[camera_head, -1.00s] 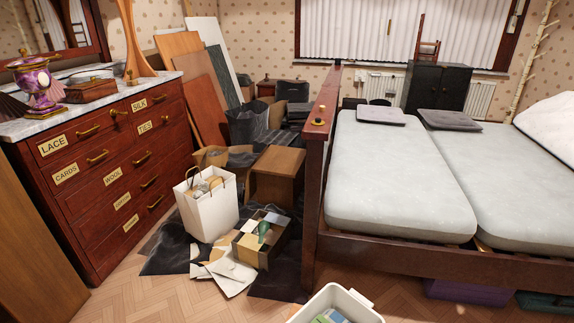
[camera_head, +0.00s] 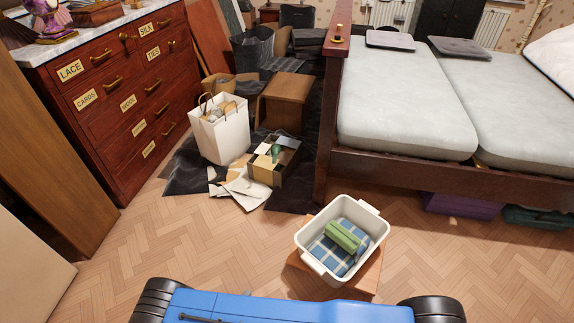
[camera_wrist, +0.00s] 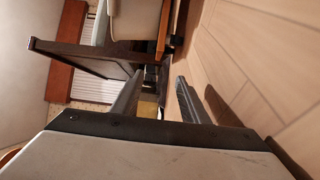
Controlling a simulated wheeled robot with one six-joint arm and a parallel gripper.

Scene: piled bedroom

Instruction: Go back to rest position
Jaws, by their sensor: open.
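My gripper (camera_wrist: 158,98) shows in the wrist view, with its two dark fingers apart and nothing seen between them. The wrist view is turned on its side, with floorboards on the right and dark bed-frame wood on the left. The gripper does not show in the head view, where my blue base is at the bottom edge. A white tub (camera_head: 303,240) stands on an orange-brown wooden stand (camera_head: 362,279) in front of my base. In it lie a green block-like item (camera_head: 342,236) and a blue checked cloth (camera_head: 325,252).
A bed (camera_head: 440,172) stands at the right. A labelled chest of drawers (camera_head: 115,105) is at the left. Between them are a white paper bag (camera_head: 222,137), an open box (camera_head: 262,172) and loose papers (camera_head: 243,191) on dark sheeting. The floor (camera_head: 205,245) left of the tub is clear.

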